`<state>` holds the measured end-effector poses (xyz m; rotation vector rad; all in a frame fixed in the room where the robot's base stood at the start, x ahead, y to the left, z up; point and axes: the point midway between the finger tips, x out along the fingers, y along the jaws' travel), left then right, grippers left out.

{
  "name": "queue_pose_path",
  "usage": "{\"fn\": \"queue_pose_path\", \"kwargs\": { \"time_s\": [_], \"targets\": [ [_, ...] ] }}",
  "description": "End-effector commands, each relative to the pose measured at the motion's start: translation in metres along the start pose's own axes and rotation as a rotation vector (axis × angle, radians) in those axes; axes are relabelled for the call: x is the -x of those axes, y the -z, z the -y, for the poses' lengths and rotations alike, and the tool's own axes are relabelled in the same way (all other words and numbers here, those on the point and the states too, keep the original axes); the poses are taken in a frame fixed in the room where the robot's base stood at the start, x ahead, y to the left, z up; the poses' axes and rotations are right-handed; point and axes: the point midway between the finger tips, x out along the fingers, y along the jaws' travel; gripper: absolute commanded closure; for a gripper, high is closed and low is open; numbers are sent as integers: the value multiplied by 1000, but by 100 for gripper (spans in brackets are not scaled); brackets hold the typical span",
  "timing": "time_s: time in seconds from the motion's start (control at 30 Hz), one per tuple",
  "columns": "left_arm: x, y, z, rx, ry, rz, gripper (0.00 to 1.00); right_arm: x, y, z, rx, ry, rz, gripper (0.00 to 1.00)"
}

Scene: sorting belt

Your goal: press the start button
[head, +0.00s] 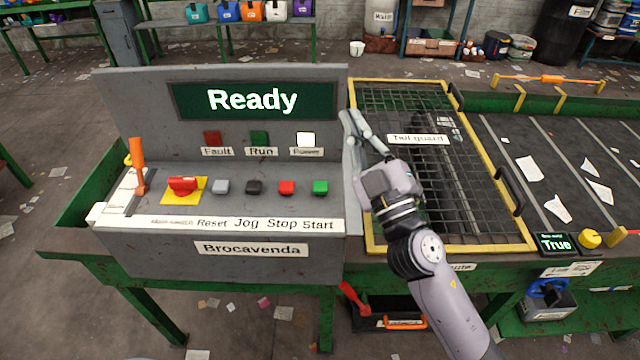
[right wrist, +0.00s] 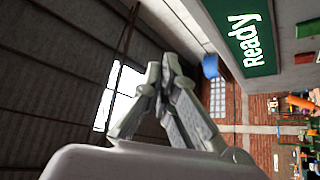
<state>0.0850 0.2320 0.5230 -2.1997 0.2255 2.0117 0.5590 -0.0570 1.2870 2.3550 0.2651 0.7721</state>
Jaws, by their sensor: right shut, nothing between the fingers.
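My right gripper (head: 350,122) is to the right of and above the button, at the right edge of the console, apart from the button. Its fingers are shut and empty, and they also show in the right wrist view (right wrist: 168,72). The display (head: 252,100) reads "Ready", and part of it shows in the right wrist view (right wrist: 245,35). My left gripper is not in view.
Left of the start button are the red stop (head: 287,188), black jog (head: 254,187) and grey reset (head: 221,187) buttons. A red emergency knob (head: 183,185) sits on a yellow plate. An orange lever (head: 137,165) stands at the left. A yellow-framed mesh guard (head: 480,170) lies right of the console.

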Motion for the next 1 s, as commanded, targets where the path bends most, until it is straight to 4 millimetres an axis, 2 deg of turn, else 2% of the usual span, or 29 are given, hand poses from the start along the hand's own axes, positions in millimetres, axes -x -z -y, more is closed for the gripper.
{"fn": "queue_pose_path", "kwargs": {
  "time_s": [0.03,0.1,0.2,0.3,0.4,0.47,0.53,0.67,0.8,0.9,1.0],
  "targets": [
    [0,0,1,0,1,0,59,-11,23,5,51,35,-96,100],
    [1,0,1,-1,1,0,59,-22,53,19,127,102,-227,100],
    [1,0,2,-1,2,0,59,-29,89,46,253,227,-401,100],
    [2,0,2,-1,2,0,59,-29,108,78,390,376,-537,100],
    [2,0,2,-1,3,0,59,-26,111,108,541,543,-630,100],
    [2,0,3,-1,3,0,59,-24,104,123,637,649,-661,100],
    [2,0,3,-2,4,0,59,-22,88,137,754,777,-673,100],
    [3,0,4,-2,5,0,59,-23,44,145,974,1008,-617,100],
    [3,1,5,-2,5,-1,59,-29,-6,127,1178,1206,-471,100],
    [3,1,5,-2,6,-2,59,-33,-33,109,1274,1295,-362,100],
    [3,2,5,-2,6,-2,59,-36,-48,95,1330,1343,-285,100]
  ]
}}
